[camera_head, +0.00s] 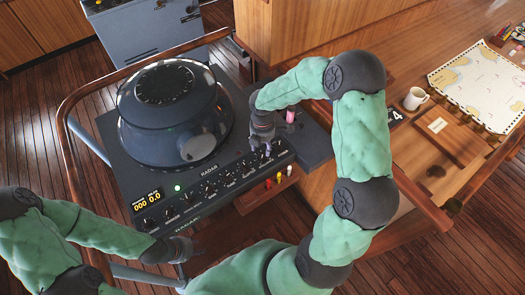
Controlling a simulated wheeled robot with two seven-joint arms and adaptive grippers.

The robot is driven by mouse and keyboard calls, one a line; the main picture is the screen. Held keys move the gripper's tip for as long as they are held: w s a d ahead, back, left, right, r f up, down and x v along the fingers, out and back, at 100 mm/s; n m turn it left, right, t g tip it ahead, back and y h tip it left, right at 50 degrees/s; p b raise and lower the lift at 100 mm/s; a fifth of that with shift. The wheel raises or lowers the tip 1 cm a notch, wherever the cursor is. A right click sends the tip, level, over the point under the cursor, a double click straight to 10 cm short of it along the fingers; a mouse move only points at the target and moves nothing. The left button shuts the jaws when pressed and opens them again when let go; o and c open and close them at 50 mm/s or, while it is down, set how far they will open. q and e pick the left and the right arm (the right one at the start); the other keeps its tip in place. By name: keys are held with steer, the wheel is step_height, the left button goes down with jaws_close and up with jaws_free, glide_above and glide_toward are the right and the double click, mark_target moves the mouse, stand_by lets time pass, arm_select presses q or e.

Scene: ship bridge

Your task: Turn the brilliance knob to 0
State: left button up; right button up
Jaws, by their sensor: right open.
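A radar console (112,130) stands in the middle of the view, with a row of small dark knobs (212,186) along its sloped front panel. The knob labels are too small to read, so I cannot tell which one is the brilliance knob or where it points. My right gripper (266,146) is open, pointing down at the right end of the knob row. It hides part of the panel there, and I cannot tell whether it touches a knob. My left gripper (188,250) is low, in front of the panel's left part and apart from the knobs; its jaws are unclear.
A large round radar hood (165,85) rises behind the panel. A display reading "000 0.0" (147,201) and a green light (178,188) are at the panel's left. Coloured plugs (279,178) sit below its right end. A wooden rail (68,150) curves around the left. A mug (415,98) and chart (480,85) are right.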

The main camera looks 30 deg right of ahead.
mark_target(263, 155)
step_height(263, 155, up, 7)
steer(key=shift+f, duration=0.15)
steer(key=shift+s+f, duration=0.1)
stand_by(0.6)
